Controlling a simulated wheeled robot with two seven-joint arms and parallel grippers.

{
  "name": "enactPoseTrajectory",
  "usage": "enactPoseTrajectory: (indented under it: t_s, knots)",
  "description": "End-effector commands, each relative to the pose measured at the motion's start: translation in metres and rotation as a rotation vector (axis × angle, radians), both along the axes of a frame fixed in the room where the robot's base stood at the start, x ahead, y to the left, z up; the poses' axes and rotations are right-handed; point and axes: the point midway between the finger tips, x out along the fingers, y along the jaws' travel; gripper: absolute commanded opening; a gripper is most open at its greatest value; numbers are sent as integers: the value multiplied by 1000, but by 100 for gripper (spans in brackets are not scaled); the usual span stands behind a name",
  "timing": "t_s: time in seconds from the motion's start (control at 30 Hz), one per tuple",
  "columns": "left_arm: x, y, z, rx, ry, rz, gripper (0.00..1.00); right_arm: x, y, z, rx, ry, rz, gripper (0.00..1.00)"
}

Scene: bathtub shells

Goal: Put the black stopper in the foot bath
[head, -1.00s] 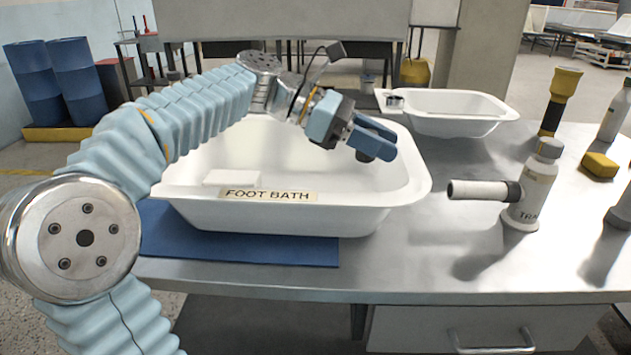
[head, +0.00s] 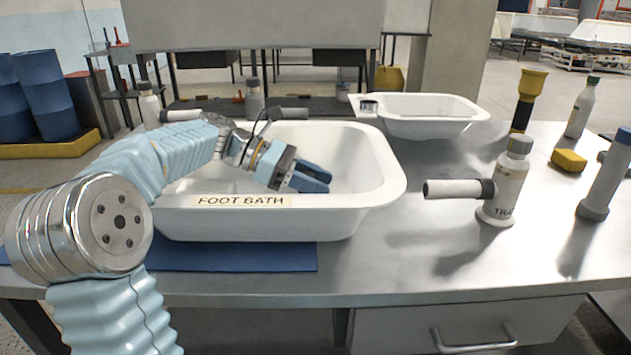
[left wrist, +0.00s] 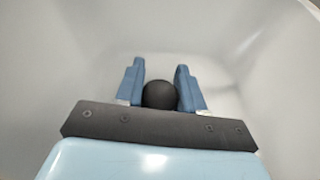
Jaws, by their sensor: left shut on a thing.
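The white tub labelled FOOT BATH (head: 243,222) stands on the metal table, partly over a blue mat. My left gripper (head: 312,178) reaches down inside the tub, below its rim, toward its right part. In the left wrist view the round black stopper (left wrist: 160,95) sits between the two blue fingers, and the gripper is shut on it. White tub walls surround the fingers in that view. In the head view the stopper is hidden by the fingers and tub. I cannot tell whether it touches the tub floor. My right gripper is not in view.
A smaller white tub (head: 425,126) stands behind at the right. A white bottle with a side tube (head: 508,185), a yellow-topped black cylinder (head: 527,100), a yellow block (head: 568,160) and a grey tube (head: 606,180) stand on the right. The table's front right is clear.

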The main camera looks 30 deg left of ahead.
Motion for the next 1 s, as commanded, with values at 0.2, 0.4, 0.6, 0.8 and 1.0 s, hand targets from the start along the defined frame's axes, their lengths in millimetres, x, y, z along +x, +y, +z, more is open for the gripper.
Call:
enactPoseTrajectory:
  t_s: [0.2,0.4,0.6,0.8,1.0]
  knots:
    - [0,0,-3,0,-1,0,42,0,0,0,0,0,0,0]
    - [0,0,-2,0,0,0,63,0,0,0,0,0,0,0]
    - [0,0,-2,0,0,0,63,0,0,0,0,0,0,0]
    - [-5,16,8,1,-1,4,63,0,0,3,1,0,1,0]
    - [-22,56,26,2,0,5,63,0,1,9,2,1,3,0]
